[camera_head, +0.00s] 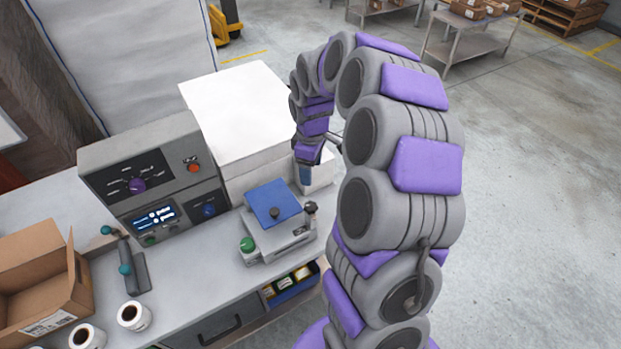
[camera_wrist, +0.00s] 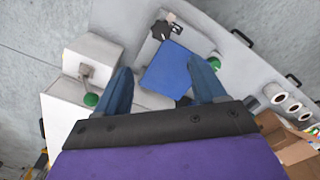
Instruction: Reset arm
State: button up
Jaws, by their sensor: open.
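My arm arches in from the right in the head view and curls down over the bench. My gripper (camera_head: 305,175) hangs at its end, beside the white block and just above and behind the weigher with the blue plate (camera_head: 272,203). In the wrist view my gripper (camera_wrist: 160,88) has its two blue fingers spread apart with nothing held between them. The blue plate (camera_wrist: 178,70) shows below, in the gap between the fingers. I cannot tell the exact height of the fingertips above it.
A grey control box (camera_head: 155,185) stands left of the weigher. A large white block (camera_head: 245,115) is behind. An open cardboard box (camera_head: 40,285) and label rolls (camera_head: 133,315) sit at the left on the bench. Open floor (camera_head: 540,200) lies to the right.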

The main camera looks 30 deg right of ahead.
jog(key=shift+r, duration=0.6)
jog(key=s+a+r+m+b, duration=0.25)
jog(key=s+a+b, duration=0.25)
jog(key=s+a, duration=0.65)
jog(key=s+a+f+m+g+b, duration=0.1)
jog(key=s+f+m+b, duration=0.1)
jog(key=s, duration=0.8)
jog(key=s+a+f+m+b, duration=0.2)
jog(key=s+f+m+b, duration=0.1)
jog(key=s, duration=0.8)
jog(key=shift+a+m+g, duration=0.15)
jog(key=shift+m+g, duration=0.25)
jog(key=shift+m, duration=0.05)
jog(key=shift+w, duration=0.1)
jog(key=shift+c, duration=0.5)
